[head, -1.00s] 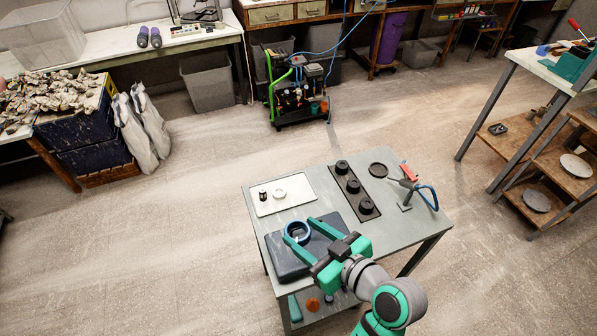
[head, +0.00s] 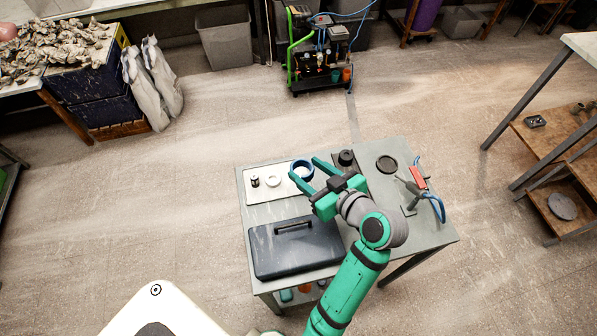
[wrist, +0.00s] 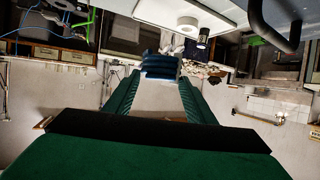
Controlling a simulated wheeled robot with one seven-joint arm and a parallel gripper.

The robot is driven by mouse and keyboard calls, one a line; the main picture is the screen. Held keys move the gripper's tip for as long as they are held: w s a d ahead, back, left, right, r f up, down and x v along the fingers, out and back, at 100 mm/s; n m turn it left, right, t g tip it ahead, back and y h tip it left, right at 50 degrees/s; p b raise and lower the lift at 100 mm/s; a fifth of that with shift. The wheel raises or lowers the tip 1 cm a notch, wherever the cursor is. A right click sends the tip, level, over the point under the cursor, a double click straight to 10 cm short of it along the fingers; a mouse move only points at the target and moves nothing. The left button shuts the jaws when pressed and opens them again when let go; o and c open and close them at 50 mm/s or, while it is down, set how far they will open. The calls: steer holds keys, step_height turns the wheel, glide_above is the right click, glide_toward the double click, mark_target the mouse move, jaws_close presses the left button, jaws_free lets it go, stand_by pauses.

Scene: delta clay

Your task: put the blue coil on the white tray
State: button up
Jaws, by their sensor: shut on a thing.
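The blue coil (head: 302,165) is between the fingertips of my gripper (head: 303,171), which is shut on it. In the wrist view the coil (wrist: 160,66) shows as stacked dark blue loops between the green fingers. The white tray (head: 262,194) lies on the grey table. The coil is over the tray's right end in the head view and appears held above it, though its exact height is hard to tell. In the wrist view, which looks upside down, the tray (wrist: 152,9) is at the top edge, apart from the coil.
A white ring (head: 273,181) and a small black-and-white cylinder (head: 255,181) stand on the tray's left part. A dark case (head: 296,248) with a handle sits in front of it. To the right are a black knob (head: 346,158), a dark disc (head: 387,163) and a red-and-blue tool (head: 417,178).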

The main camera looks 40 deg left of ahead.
mark_target(300, 168)
steer(key=w+a+f, duration=0.1)
steer(key=f, duration=0.1)
steer(key=w+a+f, duration=0.1)
steer(key=a+f, duration=0.1)
steer(key=w+a+f, duration=0.1)
steer(key=f, duration=0.1)
steer(key=shift+a, duration=0.35)
steer(key=shift+a+f, duration=0.15)
steer(key=shift+f, duration=1.55)
steer(key=shift+f, duration=0.1)
steer(key=o, duration=1)
steer(key=shift+w, duration=0.1)
steer(key=shift+o, duration=0.2)
steer(key=shift+d+r, duration=0.2)
steer(key=shift+d, duration=0.1)
steer(key=v, duration=1.1)
steer(key=shift+d+r, duration=0.15)
steer(key=shift+d, duration=0.05)
